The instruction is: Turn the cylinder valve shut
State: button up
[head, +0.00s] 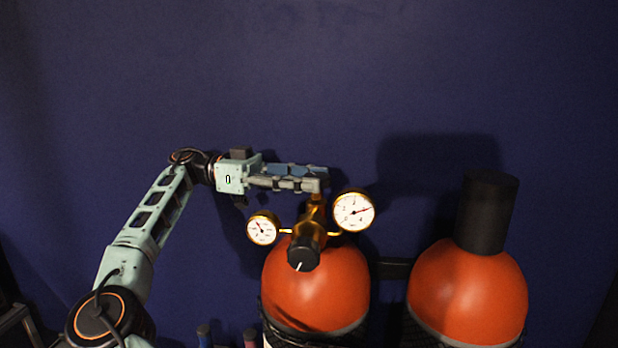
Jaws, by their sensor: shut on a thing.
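The orange cylinder (315,290) stands left of a second one, with a brass regulator (310,222) on its top. The regulator carries a small gauge (263,229) on the left, a larger gauge (353,210) on the right and a black knob (303,253) with a white mark in front. My gripper (320,180) reaches in from the left and is shut on the cylinder valve at the top of the brass fitting. The fingers hide most of the valve's handle, so I cannot tell how far it is turned.
A second orange cylinder (467,290) with a black cap (487,212) stands at the right. A dark bracket (392,269) runs between the cylinders. The blue wall (300,80) is behind. Small bottle-like items show at the bottom edge, left of the cylinder.

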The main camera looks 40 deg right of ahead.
jog(key=o, duration=1.2)
jog(key=shift+c, duration=0.2)
jog(key=shift+f+n+h+b, duration=0.3)
jog(key=shift+h+b, duration=0.1)
jog(key=shift+b, duration=0.7)
